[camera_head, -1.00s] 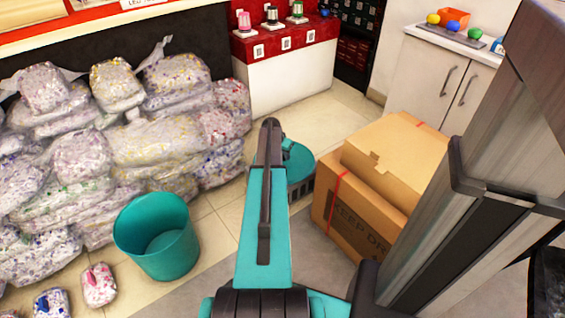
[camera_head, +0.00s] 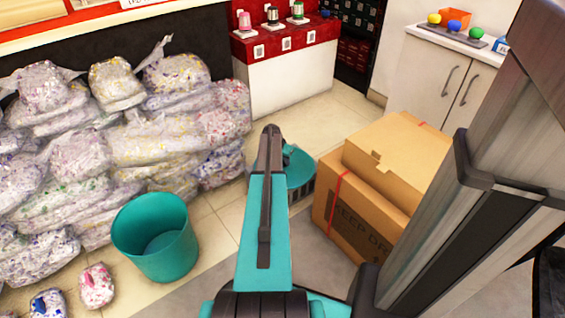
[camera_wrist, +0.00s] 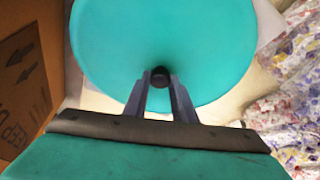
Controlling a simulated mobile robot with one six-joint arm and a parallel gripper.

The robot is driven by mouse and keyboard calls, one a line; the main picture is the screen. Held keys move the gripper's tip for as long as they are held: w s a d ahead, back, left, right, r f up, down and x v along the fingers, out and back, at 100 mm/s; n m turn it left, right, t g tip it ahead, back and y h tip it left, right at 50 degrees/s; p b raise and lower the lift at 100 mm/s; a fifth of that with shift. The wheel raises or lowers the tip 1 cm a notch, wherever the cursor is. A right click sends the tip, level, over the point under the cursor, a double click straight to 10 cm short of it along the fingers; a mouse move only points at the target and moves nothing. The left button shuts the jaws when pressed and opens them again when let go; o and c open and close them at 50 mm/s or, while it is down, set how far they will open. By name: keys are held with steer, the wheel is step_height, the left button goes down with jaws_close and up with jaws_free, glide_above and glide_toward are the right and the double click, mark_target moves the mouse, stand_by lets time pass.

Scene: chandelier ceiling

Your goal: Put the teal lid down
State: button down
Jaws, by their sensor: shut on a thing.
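The teal lid (camera_wrist: 165,40) is round, with a small black knob (camera_wrist: 160,76) at its middle in the wrist view. My gripper (camera_wrist: 160,80) is shut on this knob, one finger on each side. In the head view the teal lid (camera_head: 300,170) shows just right of my arm, over the floor, and is partly hidden by the arm. A dark slatted edge shows below the lid's right side. I cannot tell whether the lid touches what is under it.
An open teal bin (camera_head: 156,238) stands left of my arm. Bagged scraps (camera_head: 120,135) are piled at the left. Cardboard boxes (camera_head: 345,215) stand close to the right of the lid. A white cabinet (camera_head: 425,85) is behind them. Pale tiled floor (camera_head: 335,115) is clear beyond the lid.

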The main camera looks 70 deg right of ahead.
steer(key=shift+f, duration=0.1)
steer(key=c, duration=1.5)
jaws_free()
steer(key=shift+o, duration=0.2)
steer(key=p+v, duration=0.3)
steer(key=v, duration=0.9)
steer(key=shift+r+p, duration=0.25)
steer(key=shift+p, duration=0.1)
